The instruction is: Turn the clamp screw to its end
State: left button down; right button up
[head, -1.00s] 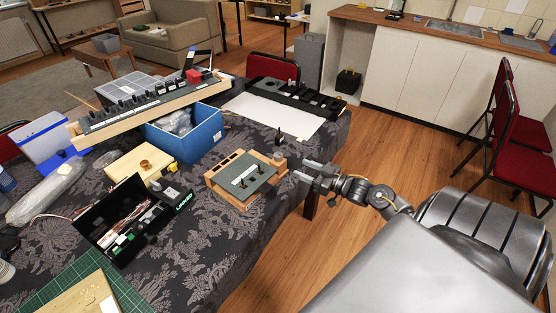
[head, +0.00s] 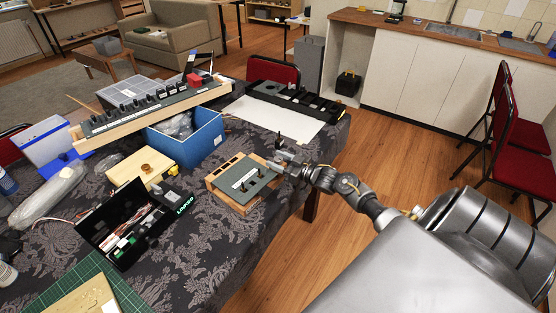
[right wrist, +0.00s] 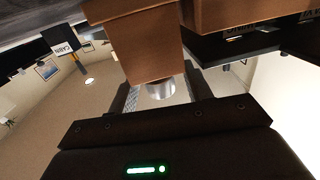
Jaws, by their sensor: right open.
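The clamp screw shows in the right wrist view as a short silver cylinder (right wrist: 160,87) at the end face of a brown wooden block (right wrist: 142,45). In the head view a dark grey labelled panel (head: 238,187) sits in a wooden frame (head: 217,182) near the table's right edge. My right gripper (head: 279,163) is at the right end of this frame and hides the screw there. In the right wrist view its open fingers (right wrist: 163,98) stand on either side of the silver cylinder. I cannot tell whether they touch it. My left gripper is not in view.
A small black upright part (head: 279,140) stands just behind my right gripper. A blue box (head: 188,142), a black case with wires (head: 127,222) and a long switch panel (head: 150,103) lie to the left. A white sheet (head: 275,114) lies behind.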

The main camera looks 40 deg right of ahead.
jog(key=c, duration=1)
jog(key=shift+o, duration=0.2)
jog(key=m+h+p, duration=0.1)
jog(key=h+p, duration=0.1)
jog(key=p, duration=0.1)
jog(key=shift+a+r+m+t+h, duration=0.15)
jog(key=shift+r+m+t+h, duration=0.15)
jog(key=shift+m+h, duration=0.1)
jog(key=shift+f+m+h+p, duration=0.2)
jog(key=shift+m+h+p, duration=0.35)
jog(key=shift+h, duration=0.25)
jog(key=shift+f, duration=0.1)
jog(key=o, duration=1)
jog(key=shift+c, duration=0.2)
